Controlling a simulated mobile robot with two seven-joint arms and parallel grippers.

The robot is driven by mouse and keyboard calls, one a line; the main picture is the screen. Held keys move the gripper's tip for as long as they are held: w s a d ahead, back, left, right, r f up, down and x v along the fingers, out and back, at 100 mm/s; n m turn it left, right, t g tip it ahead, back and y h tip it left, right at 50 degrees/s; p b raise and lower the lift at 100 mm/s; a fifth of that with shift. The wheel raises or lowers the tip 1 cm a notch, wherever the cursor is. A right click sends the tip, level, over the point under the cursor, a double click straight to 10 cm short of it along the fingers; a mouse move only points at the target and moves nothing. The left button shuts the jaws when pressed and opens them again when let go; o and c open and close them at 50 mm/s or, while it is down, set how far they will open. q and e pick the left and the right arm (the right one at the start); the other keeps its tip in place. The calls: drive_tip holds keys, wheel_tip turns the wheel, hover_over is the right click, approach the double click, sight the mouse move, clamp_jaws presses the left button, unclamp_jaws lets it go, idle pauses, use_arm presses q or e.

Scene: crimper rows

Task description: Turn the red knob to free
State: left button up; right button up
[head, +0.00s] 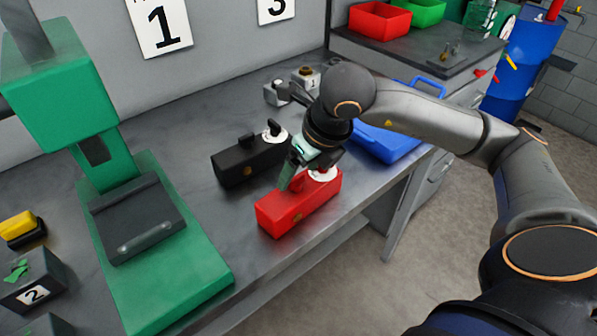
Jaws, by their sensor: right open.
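A red box (299,205) stands near the front edge of the grey workbench, with a white dial (325,174) on its right end. A small part of the red knob shows on the dial; my gripper hides the rest, so I cannot tell its setting. My right gripper (305,174) reaches down over the right end of the red box, with its jaws open around or just above the knob. I cannot tell whether it touches the knob. My left gripper is not in view.
A black box (250,160) with a black knob on a white dial stands just behind the red box. A green press (150,235) stands to the left. A blue tray (385,142) lies right of my gripper. Small grey parts (277,93) stand at the back.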

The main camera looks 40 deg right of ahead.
drive_tip(key=shift+w+f, duration=0.25)
drive_tip(key=shift+f, duration=0.4)
clamp_jaws()
